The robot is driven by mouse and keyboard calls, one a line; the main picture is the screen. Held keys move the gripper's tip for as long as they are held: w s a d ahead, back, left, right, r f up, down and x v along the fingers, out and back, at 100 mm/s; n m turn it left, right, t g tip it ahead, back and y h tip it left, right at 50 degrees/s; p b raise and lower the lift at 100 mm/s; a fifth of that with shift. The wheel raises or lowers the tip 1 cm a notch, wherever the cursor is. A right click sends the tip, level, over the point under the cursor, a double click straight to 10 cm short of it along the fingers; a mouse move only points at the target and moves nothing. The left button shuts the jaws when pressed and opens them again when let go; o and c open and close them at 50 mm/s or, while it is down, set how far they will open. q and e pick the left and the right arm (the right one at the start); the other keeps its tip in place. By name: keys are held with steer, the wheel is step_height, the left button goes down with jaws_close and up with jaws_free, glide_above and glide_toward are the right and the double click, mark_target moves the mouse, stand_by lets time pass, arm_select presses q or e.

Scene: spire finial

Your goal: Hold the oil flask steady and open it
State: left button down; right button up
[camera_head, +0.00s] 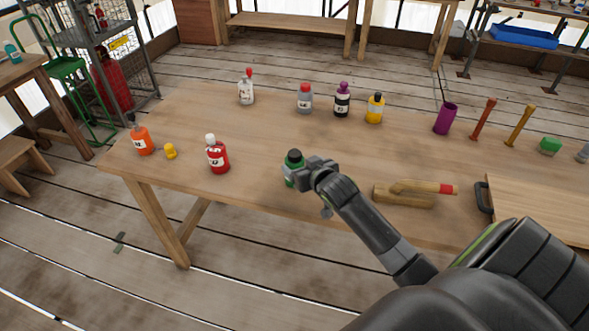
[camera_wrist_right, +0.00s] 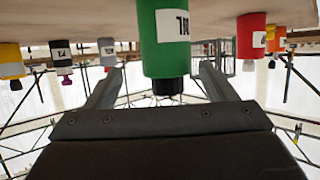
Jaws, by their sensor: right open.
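The oil flask is a green bottle (camera_head: 289,174) with a black cap (camera_head: 293,155), standing upright near the front edge of the wooden table. In the right wrist view, which is upside down, the green flask (camera_wrist_right: 164,40) shows a white label partly reading "OIL", with its black cap (camera_wrist_right: 167,86) in place. My right gripper (camera_head: 304,180) is at the flask from the right. Its two fingers are spread wide, one on each side of the flask, with a visible gap to each. My left gripper is not in view.
A red bottle (camera_head: 217,155), a small yellow object (camera_head: 170,151) and an orange bottle (camera_head: 142,140) stand to the left. Several other bottles stand farther back. Wooden pieces (camera_head: 405,196) lie to the right near my arm. The table (camera_head: 250,133) behind the flask is clear.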

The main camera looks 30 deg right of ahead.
steer(key=shift+a+r+p+x, duration=0.15)
steer(key=shift+a+p+x, duration=0.05)
steer(key=shift+x, duration=0.9)
steer(key=shift+a+r+p+x, duration=0.1)
steer(key=shift+a+p+x, duration=0.1)
steer(key=shift+x, duration=1.7)
steer(key=shift+r, duration=0.1)
steer(key=c, duration=1.1)
step_height(320, 180, up, 10)
